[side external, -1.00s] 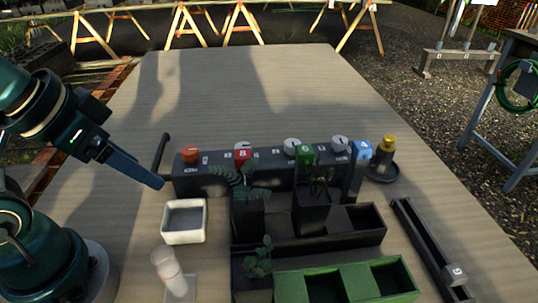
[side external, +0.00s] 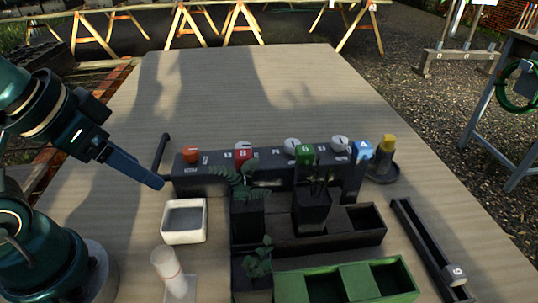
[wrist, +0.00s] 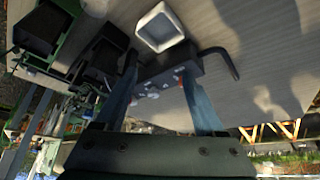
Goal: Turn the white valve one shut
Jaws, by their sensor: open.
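A long dark valve block (side external: 215,185) lies across the table. It has an orange knob (side external: 190,155) at its left end and a red knob (side external: 243,152) beside that. Two white knobs sit further right, one white knob (side external: 292,146) near the middle and another white knob (side external: 340,143) near the right; I cannot read which is valve one. My gripper (side external: 160,184) is at the block's left end, well left of the white knobs and touching none. In the wrist view its two fingers (wrist: 160,72) are apart, with the block seen beyond them.
A dark bent pipe (side external: 162,155) rises at the block's left end. A white tray (side external: 166,237), planters with plants, a green planter (side external: 335,268) and a clear cup (side external: 168,268) stand in front. A yellow-topped bottle (side external: 387,150) stands right. The table behind is clear.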

